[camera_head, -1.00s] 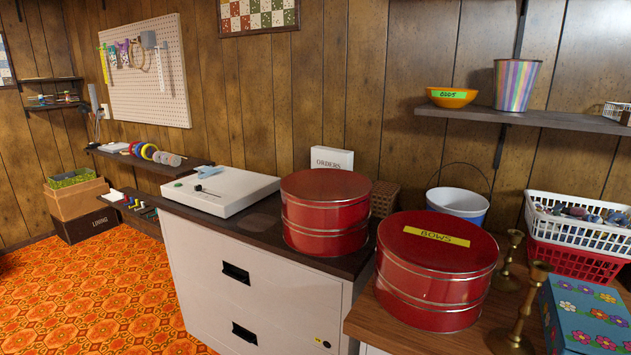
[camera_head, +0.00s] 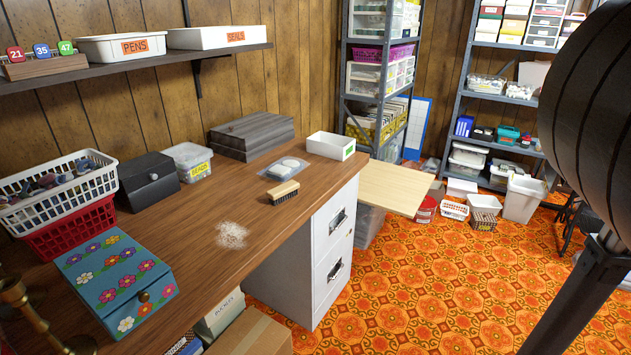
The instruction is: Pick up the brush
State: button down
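A small brush (camera_head: 283,192) with a light wooden back and dark bristles lies on the brown wooden desk top (camera_head: 190,262), near its front edge. It sits just in front of a clear packet with pale round pieces (camera_head: 286,169). A patch of whitish dust or crumbs (camera_head: 231,235) lies on the desk to the left of the brush. My gripper is not in view.
A flowered blue box (camera_head: 117,280), stacked baskets (camera_head: 62,203), a dark box (camera_head: 148,181) and a BEADS tub (camera_head: 189,162) crowd the desk's left side. A white tray (camera_head: 329,146) stands at the right end. A dark rounded object (camera_head: 590,110) blocks the right edge. Orange floor (camera_head: 440,290) is open in front.

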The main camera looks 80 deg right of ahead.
aim_at(278, 195)
jog(key=z, duration=1.3)
